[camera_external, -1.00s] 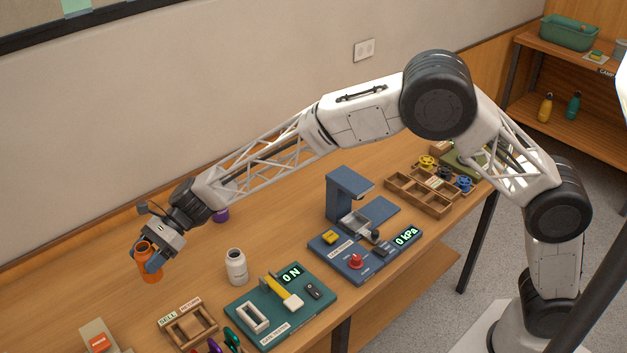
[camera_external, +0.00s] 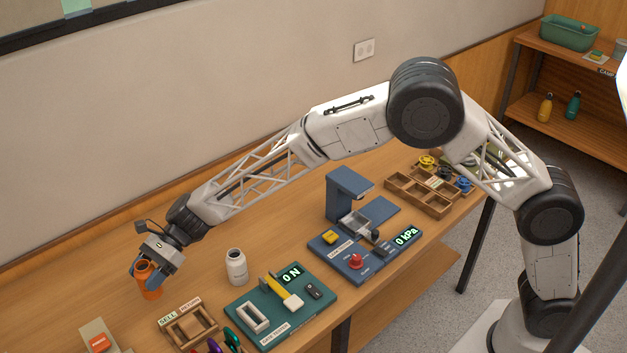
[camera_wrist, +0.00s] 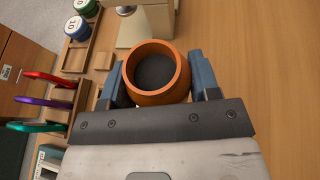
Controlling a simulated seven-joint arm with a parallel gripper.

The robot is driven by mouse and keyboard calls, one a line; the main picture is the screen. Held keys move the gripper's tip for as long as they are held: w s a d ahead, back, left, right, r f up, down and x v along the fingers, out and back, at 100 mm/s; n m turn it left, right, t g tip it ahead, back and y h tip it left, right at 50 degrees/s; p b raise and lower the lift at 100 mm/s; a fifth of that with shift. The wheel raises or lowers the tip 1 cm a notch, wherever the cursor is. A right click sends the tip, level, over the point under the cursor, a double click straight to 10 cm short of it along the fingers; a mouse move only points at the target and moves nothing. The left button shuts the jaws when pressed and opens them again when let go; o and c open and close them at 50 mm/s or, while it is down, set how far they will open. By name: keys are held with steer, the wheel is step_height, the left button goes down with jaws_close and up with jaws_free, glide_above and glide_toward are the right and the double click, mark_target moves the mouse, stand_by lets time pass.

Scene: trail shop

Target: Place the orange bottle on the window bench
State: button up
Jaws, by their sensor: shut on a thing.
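The orange bottle (camera_external: 150,281) is at the left end of the wooden bench (camera_external: 60,290), with its open mouth up. My gripper (camera_external: 154,272) is shut on it, with blue fingers on its two sides. In the wrist view the orange bottle (camera_wrist: 157,72) sits between the fingers of my gripper (camera_wrist: 160,88), and its dark inside shows. The bottle's base is close to the bench top; I cannot tell whether it touches.
A white bottle (camera_external: 236,268) stands right of my gripper. The wooden SELL/RETURN tray (camera_external: 190,326), green tester (camera_external: 280,307) and blue tester (camera_external: 366,247) lie along the bench front. A beige block with an orange label (camera_external: 100,338) is in front. Bench behind is clear.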

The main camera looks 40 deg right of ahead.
mark_target(153, 294)
steer(key=shift+f, duration=1.7)
steer(key=shift+f, duration=1.9)
steer(key=shift+f, duration=0.1)
steer(key=o, duration=1)
steer(key=shift+o, duration=0.2)
steer(key=v, duration=1.2)
